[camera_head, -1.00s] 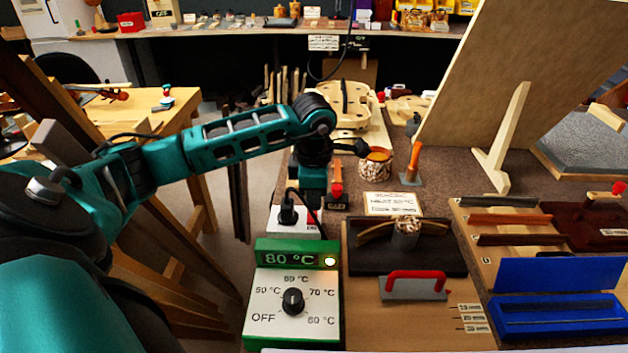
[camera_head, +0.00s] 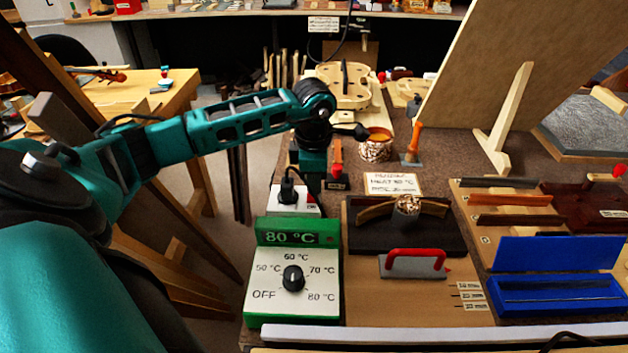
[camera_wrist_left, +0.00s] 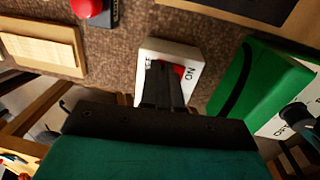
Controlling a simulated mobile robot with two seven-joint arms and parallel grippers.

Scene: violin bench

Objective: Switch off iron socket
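The iron socket is a small white box (camera_head: 287,208) behind the green temperature control box (camera_head: 291,275); a black plug with a cable stands in it. The left wrist view shows the white socket (camera_wrist_left: 188,54) with a red rocker switch (camera_wrist_left: 180,71) and an ON label. My left gripper (camera_wrist_left: 163,68) has its fingers together over the socket, at the rocker, partly hiding it. Contact is hard to tell. In the head view the left gripper (camera_head: 313,184) points down behind the socket. The control box display reads 80 °C and its lamp looks dark. My right gripper is out of view.
The bending iron (camera_head: 407,206) stands right of the control box, with a red-handled metal tool (camera_head: 413,264) in front of it. A blue case (camera_head: 557,290) lies further right.

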